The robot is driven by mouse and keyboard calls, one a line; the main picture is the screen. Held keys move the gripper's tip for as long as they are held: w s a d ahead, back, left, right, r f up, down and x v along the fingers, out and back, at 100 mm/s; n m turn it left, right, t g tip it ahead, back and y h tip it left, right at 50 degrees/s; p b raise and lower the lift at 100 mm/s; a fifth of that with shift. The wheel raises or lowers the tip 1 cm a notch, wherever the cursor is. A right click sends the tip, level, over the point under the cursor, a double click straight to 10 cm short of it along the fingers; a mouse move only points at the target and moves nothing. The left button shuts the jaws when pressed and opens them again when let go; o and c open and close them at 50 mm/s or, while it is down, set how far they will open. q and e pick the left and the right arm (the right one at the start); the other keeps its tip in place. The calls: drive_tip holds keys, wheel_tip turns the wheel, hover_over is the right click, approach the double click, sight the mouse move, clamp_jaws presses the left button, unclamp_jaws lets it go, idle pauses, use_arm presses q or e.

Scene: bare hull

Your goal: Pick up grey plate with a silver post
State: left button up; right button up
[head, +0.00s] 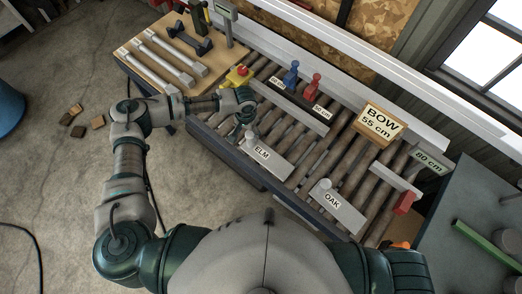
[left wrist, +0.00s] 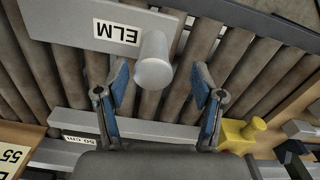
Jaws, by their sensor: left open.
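A grey plate labelled ELM (head: 272,160) lies on the roller conveyor, with a silver post (head: 249,136) near its left end. A second grey plate labelled OAK (head: 346,214) lies further right, also with a silver post (head: 326,184). My left gripper (head: 246,117) is close to the ELM post. In the left wrist view my left gripper (left wrist: 160,82) is open, its blue-padded fingers on either side of the silver post (left wrist: 153,62). The post appears between the fingertips, not clasped; the ELM plate (left wrist: 75,22) extends behind it. My right gripper is not in view.
A wooden board (head: 140,62) with grey bars and a dark dumbbell-like part stands at the upper left. A yellow block with a red button (head: 238,74) is near my left forearm. Blue (head: 291,74) and red (head: 312,84) pieces stand behind.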

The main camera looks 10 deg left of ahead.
use_arm(q)
drive_tip(key=f, duration=0.3)
drive_tip(key=shift+d+f+p, duration=0.3)
drive_tip(key=shift+f, duration=0.1)
drive_tip(key=shift+d+f, duration=0.3)
drive_tip(key=shift+f, duration=0.25)
drive_tip(key=shift+a, duration=0.4)
clamp_jaws()
drive_tip(key=shift+d+r, duration=0.1)
